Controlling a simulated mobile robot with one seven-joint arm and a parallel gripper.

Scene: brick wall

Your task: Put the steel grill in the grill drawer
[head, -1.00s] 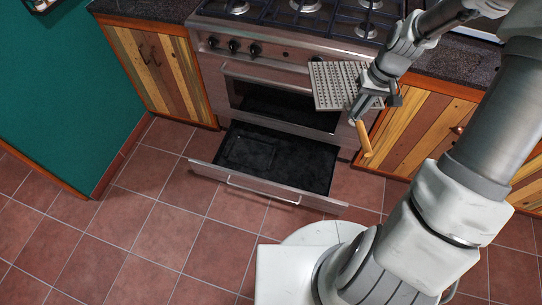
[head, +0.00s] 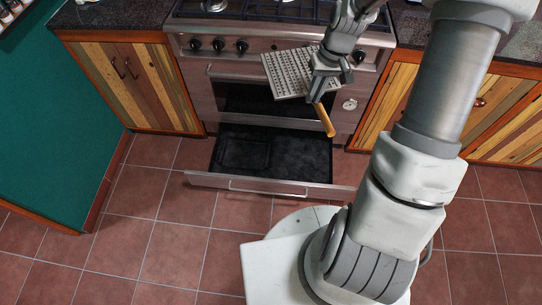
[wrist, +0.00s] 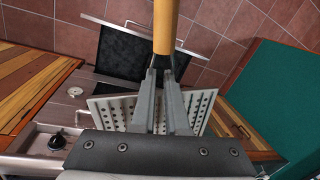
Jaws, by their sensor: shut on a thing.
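The steel grill (head: 287,74) is a perforated metal plate with a wooden handle (head: 325,120). My gripper (head: 318,92) is shut on it near the base of the handle and holds it in the air in front of the stove. In the wrist view the handle (wrist: 165,28) points up between the fingers, and the perforated plate (wrist: 112,110) lies behind them, partly hidden. The grill drawer (head: 300,188) at the bottom of the stove is pulled out. Its dark inside (head: 290,155) is empty apart from a faint rectangular outline at the left. The grill is above the drawer.
The stove (head: 270,60) stands between wooden cabinets (head: 130,85) with dark counters. A green wall (head: 60,140) is at the left. The tiled floor (head: 140,245) in front of the drawer is clear. My white base is close to the drawer's front.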

